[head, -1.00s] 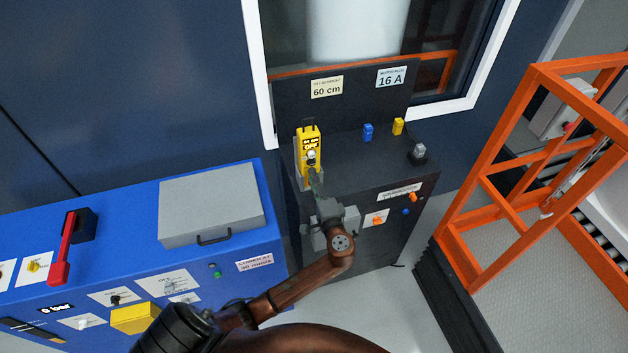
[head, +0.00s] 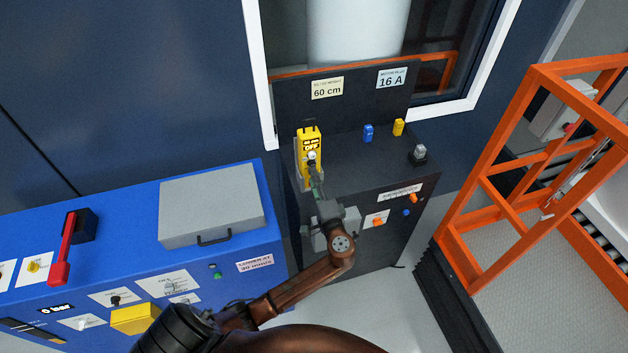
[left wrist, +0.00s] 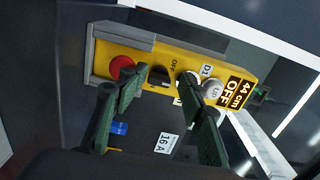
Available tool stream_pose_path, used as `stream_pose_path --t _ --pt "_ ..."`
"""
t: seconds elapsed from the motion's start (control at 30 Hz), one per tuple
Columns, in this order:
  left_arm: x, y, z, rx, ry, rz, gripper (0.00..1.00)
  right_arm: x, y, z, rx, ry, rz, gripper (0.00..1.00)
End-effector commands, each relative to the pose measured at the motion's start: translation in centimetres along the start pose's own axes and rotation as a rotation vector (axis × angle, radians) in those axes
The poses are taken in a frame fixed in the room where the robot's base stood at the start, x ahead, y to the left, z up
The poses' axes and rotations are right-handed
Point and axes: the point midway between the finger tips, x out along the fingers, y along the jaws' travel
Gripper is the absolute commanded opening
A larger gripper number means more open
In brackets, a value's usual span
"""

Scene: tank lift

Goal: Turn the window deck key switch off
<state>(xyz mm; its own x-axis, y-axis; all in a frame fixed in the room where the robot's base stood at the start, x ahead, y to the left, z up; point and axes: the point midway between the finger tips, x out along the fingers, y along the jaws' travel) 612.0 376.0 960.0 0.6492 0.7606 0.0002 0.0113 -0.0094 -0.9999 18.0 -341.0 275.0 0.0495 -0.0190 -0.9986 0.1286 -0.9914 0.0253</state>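A yellow control box (head: 309,140) stands upright on the dark window deck (head: 350,150). In the left wrist view the yellow box (left wrist: 200,57) bears a red button (left wrist: 122,67), pale round buttons, one marked UP, and a display reading 44 cm OFF. A small black switch (left wrist: 158,76), with OFF printed beside it, sits between the red button and the pale ones. My left gripper (head: 314,182) is in front of the box's lower part. In the left wrist view its dark green fingers (left wrist: 160,80) are apart, with the black switch between their tips. I cannot tell whether they touch it.
A blue block (head: 368,132), a small yellow block (head: 398,127) and a grey-topped knob (head: 419,152) stand on the deck to the right. A blue console (head: 120,220) with a grey lid is at left. An orange frame (head: 485,215) stands at right.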

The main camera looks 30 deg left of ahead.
Motion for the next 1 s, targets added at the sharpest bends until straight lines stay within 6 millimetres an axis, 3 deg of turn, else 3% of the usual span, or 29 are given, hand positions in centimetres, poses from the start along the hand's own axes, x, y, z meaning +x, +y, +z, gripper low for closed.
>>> stream_pose_path --t 0.6,1.0 --pt "-7.3 0.1 0.0 0.0 0.0 0.003 0.38 0.0 -0.1 -0.1 0.001 0.001 -0.001 0.4" --pt "-7.9 0.0 -0.1 0.0 0.0 0.0 0.38 0.0 -0.1 -0.1 0.001 0.0 -0.001 0.4"
